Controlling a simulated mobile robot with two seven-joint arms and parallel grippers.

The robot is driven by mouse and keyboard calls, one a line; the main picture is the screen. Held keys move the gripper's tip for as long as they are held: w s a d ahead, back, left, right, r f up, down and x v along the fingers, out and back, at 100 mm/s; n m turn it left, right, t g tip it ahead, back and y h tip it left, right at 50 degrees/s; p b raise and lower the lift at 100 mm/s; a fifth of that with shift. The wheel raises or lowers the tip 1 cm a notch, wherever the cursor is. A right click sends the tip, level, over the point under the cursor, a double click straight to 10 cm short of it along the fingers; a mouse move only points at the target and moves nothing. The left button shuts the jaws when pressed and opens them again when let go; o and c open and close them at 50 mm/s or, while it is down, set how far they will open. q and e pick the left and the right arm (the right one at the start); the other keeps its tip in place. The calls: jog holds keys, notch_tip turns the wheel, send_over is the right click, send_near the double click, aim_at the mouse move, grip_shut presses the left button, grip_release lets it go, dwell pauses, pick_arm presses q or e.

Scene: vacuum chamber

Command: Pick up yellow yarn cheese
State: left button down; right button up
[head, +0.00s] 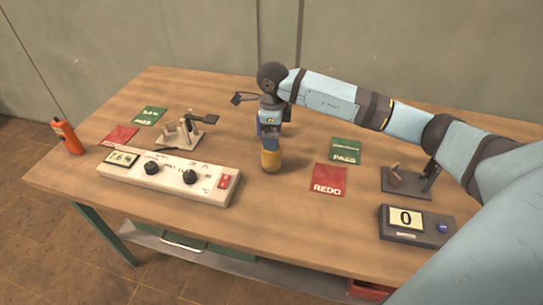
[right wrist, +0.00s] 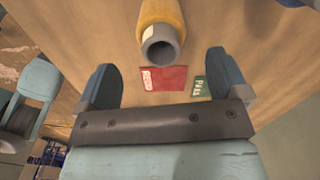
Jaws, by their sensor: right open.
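The yellow yarn cheese (head: 271,159) stands upright on the wooden table near its middle. In the right wrist view the yellow yarn (right wrist: 163,13) is at the top of the picture, with the open end of its grey tube facing the camera. My right gripper (head: 268,128) is right above the cheese in the head view, its blue fingers partly hiding the cheese's top. In the right wrist view the right gripper (right wrist: 164,85) is open, with the tube end between and beyond the fingertips; no contact shows. My left gripper is out of view.
A white control box (head: 168,179) with black knobs stands front left of the cheese. Red REDO (head: 329,180) and green PASS (head: 345,151) cards lie to its right. A dark scale (head: 415,228) reads 0. An orange device (head: 67,138) stands at the left edge.

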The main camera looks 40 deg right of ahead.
jog(key=shift+w+f, duration=0.15)
jog(key=shift+f, duration=3.35)
jog(key=c, duration=1)
jog(key=shift+c, duration=0.2)
jog(key=shift+r, duration=0.1)
notch_tip(320, 180, up, 20)
